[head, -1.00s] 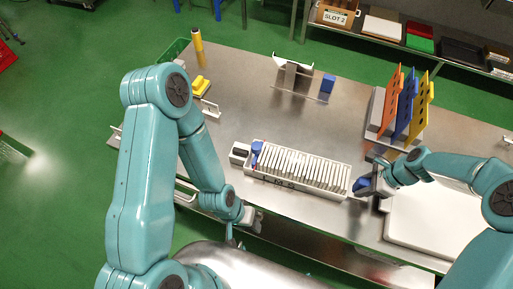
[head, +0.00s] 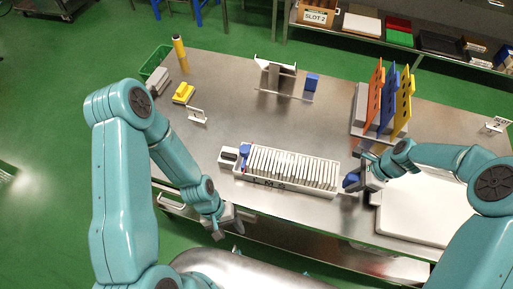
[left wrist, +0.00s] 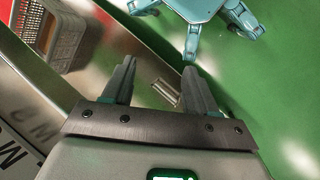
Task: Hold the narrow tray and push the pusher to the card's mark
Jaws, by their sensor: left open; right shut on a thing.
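The narrow white tray (head: 290,186) lies on the steel table, filled with a row of upright pale teabags (head: 292,166). Its front wall bears dark letters. The blue pusher (head: 244,153) stands inside its left end. My right gripper (head: 357,183) is shut on a blue piece (head: 350,181) beside the tray's right end; whether that piece belongs to the tray I cannot tell. My left gripper (head: 226,232) is open and empty, off the table's front edge, below the tray's left end. Its spread fingers (left wrist: 152,85) also show in the left wrist view. I cannot tell which card carries the mark.
Orange, blue and yellow upright boards (head: 385,100) stand behind my right arm. A white board (head: 420,212) lies at the right. A yellow block (head: 184,93), a small white stand (head: 197,115) and a blue block (head: 312,82) stand further back. Bare table lies behind the tray.

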